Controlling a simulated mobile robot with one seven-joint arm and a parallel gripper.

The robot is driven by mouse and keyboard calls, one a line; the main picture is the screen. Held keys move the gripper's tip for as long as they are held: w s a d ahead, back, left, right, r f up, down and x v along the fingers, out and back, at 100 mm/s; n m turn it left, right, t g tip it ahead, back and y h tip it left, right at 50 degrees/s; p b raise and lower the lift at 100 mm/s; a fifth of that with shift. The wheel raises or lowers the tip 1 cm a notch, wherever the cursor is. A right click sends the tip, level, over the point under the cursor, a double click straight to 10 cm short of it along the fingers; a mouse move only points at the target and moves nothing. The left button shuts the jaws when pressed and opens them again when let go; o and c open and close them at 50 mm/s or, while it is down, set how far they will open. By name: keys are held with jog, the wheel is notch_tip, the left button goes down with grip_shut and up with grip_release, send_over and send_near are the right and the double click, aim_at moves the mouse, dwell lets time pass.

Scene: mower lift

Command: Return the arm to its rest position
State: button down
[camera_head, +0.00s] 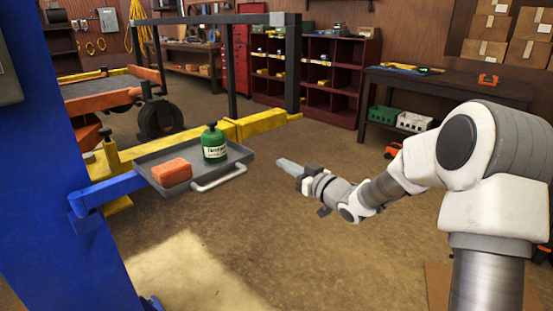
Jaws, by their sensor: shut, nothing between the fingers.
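My arm reaches in from the right side of the view, bent at the elbow. My gripper (285,164) points left over the open floor and is shut with nothing in it. It is to the right of the grey tray (225,180) and its light handle, apart from them. On the tray are a green bottle (214,146) with a white label, upright, and an orange block-like item (171,173).
The tray is at a blue lift post (60,170) and yellow beam (262,122). A mower (105,95) is behind. A dark workbench (450,85) stands back right, near red shelving (330,75). The floor (290,245) in front is clear.

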jog(key=s+d+r+m+g+h, duration=0.1)
jog(key=s+d+r+m+h, duration=0.2)
jog(key=s+d+h, duration=0.4)
jog(key=s+d+r+m+g+h, duration=0.1)
jog(key=s+d+r+m+h, duration=0.1)
jog(key=s+d+r+h, duration=0.45)
jog(key=s+f+m+g+y, duration=0.1)
jog(key=s+f+m+g, duration=0.15)
jog(key=s, duration=1.05)
jog(key=s+f+m+g+y, duration=0.1)
jog(key=s+f+g, duration=0.2)
jog(key=s, duration=0.9)
notch_tip(320, 180, up, 18)
jog(key=s+p, duration=0.1)
jog(key=p, duration=1.8)
jog(key=shift+d, duration=0.2)
jog(key=shift+g, duration=0.25)
